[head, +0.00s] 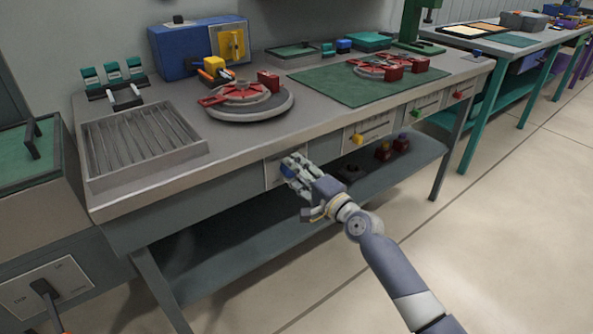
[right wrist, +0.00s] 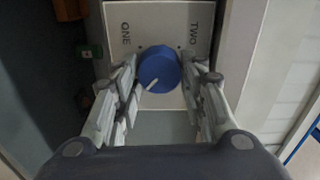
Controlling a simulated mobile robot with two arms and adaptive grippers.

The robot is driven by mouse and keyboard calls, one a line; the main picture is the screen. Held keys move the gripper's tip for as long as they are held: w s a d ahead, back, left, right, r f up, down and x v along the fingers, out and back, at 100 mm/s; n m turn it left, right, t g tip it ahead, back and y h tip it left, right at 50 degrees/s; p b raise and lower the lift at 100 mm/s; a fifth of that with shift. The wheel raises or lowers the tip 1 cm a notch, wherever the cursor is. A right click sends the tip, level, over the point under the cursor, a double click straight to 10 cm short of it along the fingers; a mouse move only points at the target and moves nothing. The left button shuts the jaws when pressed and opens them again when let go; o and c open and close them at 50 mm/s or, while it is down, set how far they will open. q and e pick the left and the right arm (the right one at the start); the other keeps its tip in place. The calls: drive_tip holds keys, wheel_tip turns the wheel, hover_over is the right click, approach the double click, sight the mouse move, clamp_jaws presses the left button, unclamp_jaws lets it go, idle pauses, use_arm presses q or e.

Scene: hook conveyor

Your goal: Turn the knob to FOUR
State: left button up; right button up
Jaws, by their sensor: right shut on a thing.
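The blue knob (right wrist: 157,70) sits on a pale plate (right wrist: 183,14) on the front of the workbench. In the right wrist view its white pointer line points to the lower left. The words ONE and TWO show at the upper left and upper right of the plate; no FOUR can be read. My right gripper (right wrist: 160,88) has its fingers on both sides of the knob, shut on it. In the head view the right gripper (head: 292,170) reaches the bench front and covers most of the knob (head: 287,171). My left gripper is not in view.
Yellow (head: 357,138), green (head: 416,113) and red (head: 458,94) knobs sit further right on the bench front. A lower shelf (head: 240,240) runs under the bench. A black lever (head: 45,291) stands on a panel at the lower left. The floor at right is clear.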

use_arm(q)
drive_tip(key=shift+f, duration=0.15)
use_arm(e)
drive_tip(key=shift+m, duration=0.3)
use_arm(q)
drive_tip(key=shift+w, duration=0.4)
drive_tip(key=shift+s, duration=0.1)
use_arm(e)
drive_tip(key=o, duration=1.1)
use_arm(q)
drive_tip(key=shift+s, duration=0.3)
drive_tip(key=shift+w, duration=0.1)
use_arm(e)
drive_tip(key=v, duration=1.2)
drive_tip(key=shift+f, duration=0.1)
